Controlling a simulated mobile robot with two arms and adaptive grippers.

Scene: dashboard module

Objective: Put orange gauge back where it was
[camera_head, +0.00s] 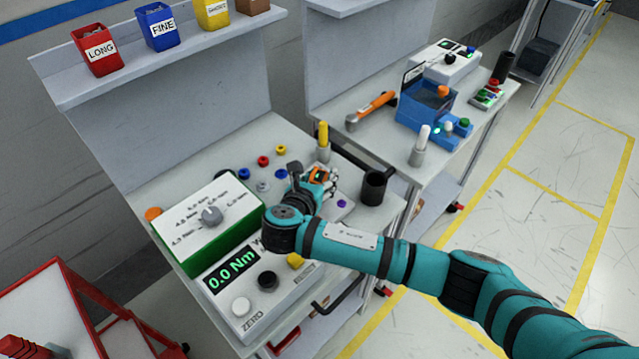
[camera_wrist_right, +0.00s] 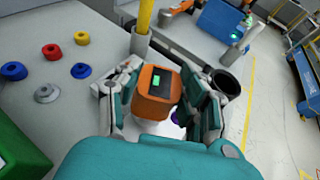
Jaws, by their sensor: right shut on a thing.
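The orange gauge (camera_wrist_right: 155,95) has a dark face with a small green display. In the right wrist view it sits between the two fingers of my right gripper (camera_wrist_right: 160,100), which is shut on it. In the head view my right gripper (camera_head: 318,182) is above the right part of the workbench, and the orange gauge (camera_head: 317,176) is mostly hidden by the fingers. A pale piece shows just under the gauge in the wrist view; I cannot tell whether the gauge touches it. My left gripper is not in view.
A yellow-handled tool in a grey holder (camera_head: 323,155) and a dark cup (camera_head: 374,187) stand close to the gripper. Several coloured knobs (camera_head: 263,161) lie to the left. A green-sided dial box (camera_head: 207,216) and a torque display unit (camera_head: 258,287) stand at the front.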

